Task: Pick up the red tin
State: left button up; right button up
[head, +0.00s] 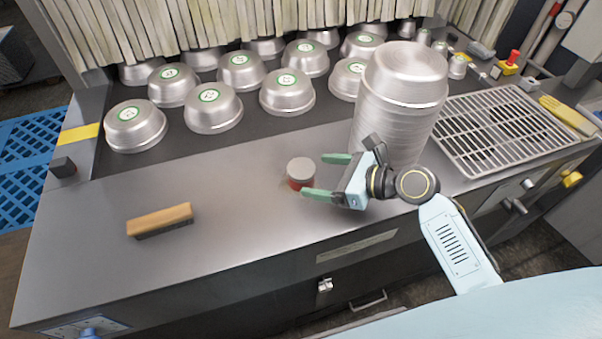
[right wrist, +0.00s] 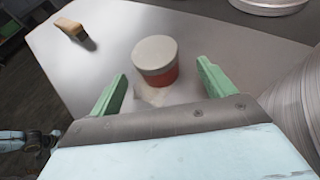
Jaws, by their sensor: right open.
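The red tin (head: 300,174) stands upright on the metal counter (head: 240,240), with a grey lid and a red side. In the right wrist view the red tin (right wrist: 156,62) is ahead of and between the two green fingers. My right gripper (head: 320,177) is open and empty, its fingers pointing left toward the tin. The lower finger overlaps the tin's lower right edge in the head view; I cannot tell whether they touch. In the right wrist view my right gripper (right wrist: 160,85) has its fingers spread wider than the tin.
A tall stack of metal pans (head: 398,95) stands close behind my right gripper. A wooden-handled brush (head: 160,219) lies on the left of the counter. Several upturned bowls (head: 213,108) fill the back, and a wire rack (head: 505,130) is at right. The counter's front middle is clear.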

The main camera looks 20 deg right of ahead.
aim_at(307, 173)
jog(key=shift+w+a+f, duration=0.15)
jog(key=shift+w+a, duration=0.2)
jog(key=shift+a, duration=0.15)
jog(key=x, duration=0.4)
jog(key=shift+a+b, duration=0.15)
jog(key=shift+b, duration=0.15)
pick_arm(q)
jog(key=shift+w+d+f, duration=0.1)
jog(key=shift+w+f, duration=0.05)
jog(key=shift+w, duration=0.4)
jog(key=shift+w+f, duration=0.15)
jog(key=shift+w, duration=0.35)
jog(key=shift+s, duration=0.15)
pick_arm(e)
jog(key=shift+c, duration=0.3)
pick_arm(q)
jog(key=shift+s, duration=0.1)
pick_arm(e)
jog(key=c, duration=1.1)
